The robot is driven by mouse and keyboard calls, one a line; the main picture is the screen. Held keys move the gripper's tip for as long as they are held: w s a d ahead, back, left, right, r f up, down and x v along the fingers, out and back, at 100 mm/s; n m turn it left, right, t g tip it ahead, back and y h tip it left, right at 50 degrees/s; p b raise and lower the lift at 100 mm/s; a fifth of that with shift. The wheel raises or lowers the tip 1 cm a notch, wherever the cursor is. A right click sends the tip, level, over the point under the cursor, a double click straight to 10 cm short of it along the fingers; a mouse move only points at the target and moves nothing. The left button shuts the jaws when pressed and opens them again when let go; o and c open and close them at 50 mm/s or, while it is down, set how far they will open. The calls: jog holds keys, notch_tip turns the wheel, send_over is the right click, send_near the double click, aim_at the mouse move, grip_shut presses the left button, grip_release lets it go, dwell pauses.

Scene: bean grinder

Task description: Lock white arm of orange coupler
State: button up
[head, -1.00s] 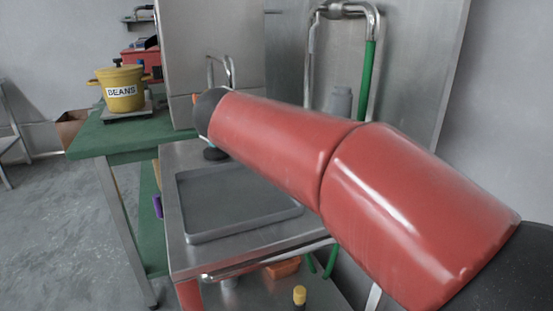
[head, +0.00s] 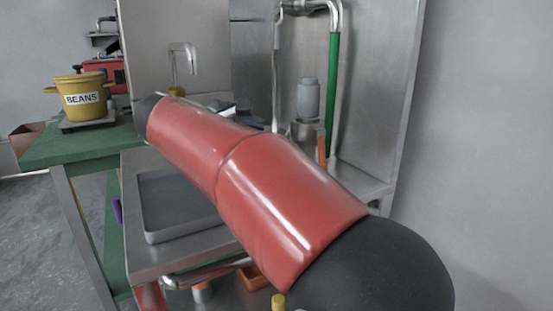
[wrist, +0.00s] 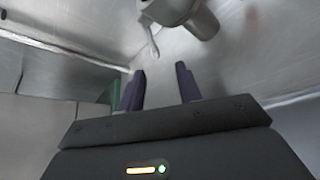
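My gripper (wrist: 160,86) is open in the wrist view, its two dark fingers apart with nothing between them. Past the fingertips hangs a thin pale lever (wrist: 153,42) below a grey metal fitting (wrist: 170,10). Whether it is the coupler's white arm I cannot tell. No orange shows in the wrist view. In the head view a small upright orange piece (head: 323,148) stands beside the green hose (head: 333,95); I cannot tell if it is the coupler. My red arm hides most of the gripper area there.
A steel table with a grey tray (head: 180,228) lies below my arm. A yellow BEANS pot (head: 82,97) stands on a scale on the green table (head: 75,143) at left. A grey container (head: 308,98) stands near the steel back panel (head: 375,90).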

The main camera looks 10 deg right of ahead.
aim_at(287, 134)
jog(key=shift+w+d+f+m+h+b, duration=0.15)
jog(key=shift+w+d+h+b, duration=0.2)
jog(key=shift+w+d, duration=0.3)
jog(key=shift+w+d+f+m+h+b, duration=0.1)
jog(key=shift+w+d+m+h, duration=0.05)
jog(key=shift+w+d+h, duration=0.4)
jog(key=shift+g, duration=0.3)
jog(key=x, duration=0.6)
jog(key=shift+w+d+f+b, duration=0.1)
jog(key=shift+w+d+b, duration=0.1)
jog(key=shift+b, duration=0.1)
grip_shut()
